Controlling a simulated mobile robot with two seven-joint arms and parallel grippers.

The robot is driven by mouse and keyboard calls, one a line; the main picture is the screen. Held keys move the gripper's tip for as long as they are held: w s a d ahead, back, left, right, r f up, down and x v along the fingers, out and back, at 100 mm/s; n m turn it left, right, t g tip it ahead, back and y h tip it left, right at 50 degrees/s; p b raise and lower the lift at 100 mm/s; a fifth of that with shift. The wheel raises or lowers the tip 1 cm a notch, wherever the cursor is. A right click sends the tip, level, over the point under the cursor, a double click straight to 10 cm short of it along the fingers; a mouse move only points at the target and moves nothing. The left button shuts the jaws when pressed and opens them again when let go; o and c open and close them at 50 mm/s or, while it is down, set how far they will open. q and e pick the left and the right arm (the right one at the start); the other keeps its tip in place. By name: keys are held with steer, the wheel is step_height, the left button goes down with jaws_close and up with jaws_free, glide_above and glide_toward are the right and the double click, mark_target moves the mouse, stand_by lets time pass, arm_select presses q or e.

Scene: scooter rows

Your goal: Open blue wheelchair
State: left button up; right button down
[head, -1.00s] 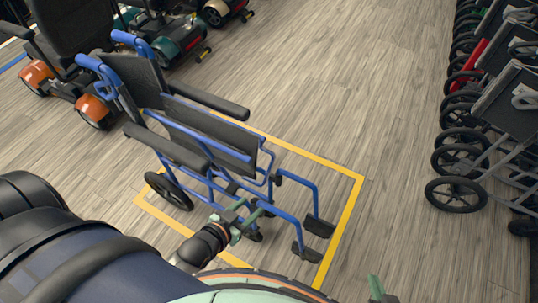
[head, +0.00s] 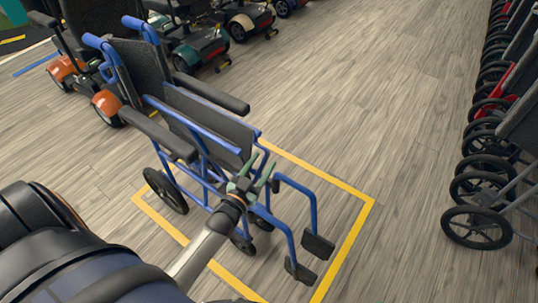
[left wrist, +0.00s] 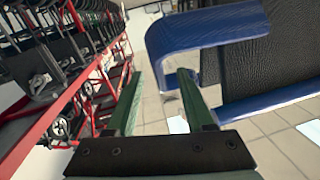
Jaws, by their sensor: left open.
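The blue wheelchair (head: 310,212) stands upright inside a yellow floor outline, its footrests toward the lower right. It looks folded or partly folded: the dark seat panel with its blue rail (head: 205,133) is raised between the close armrests. My left gripper (head: 261,168) is open and empty at the front end of the seat, fingers pointing up. In the left wrist view, my left gripper (left wrist: 159,75) has its green fingers apart, with a blue frame part (left wrist: 205,33) and dark padding (left wrist: 275,50) just beyond the right finger. Contact is unclear. My right gripper is out of view.
The yellow outline (head: 345,245) surrounds the wheelchair on the wood-look floor. Scooters with orange (head: 107,105) and teal (head: 200,50) bodies stand behind it. A row of dark wheeled chairs or walkers (head: 478,227) lines the right side. The floor between is clear.

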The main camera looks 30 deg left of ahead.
mark_target(269, 154)
arm_select(q)
steer(key=shift+w+a+b, duration=0.15)
steer(key=shift+w+b, duration=0.15)
steer(key=shift+w, duration=1.95)
jaws_close()
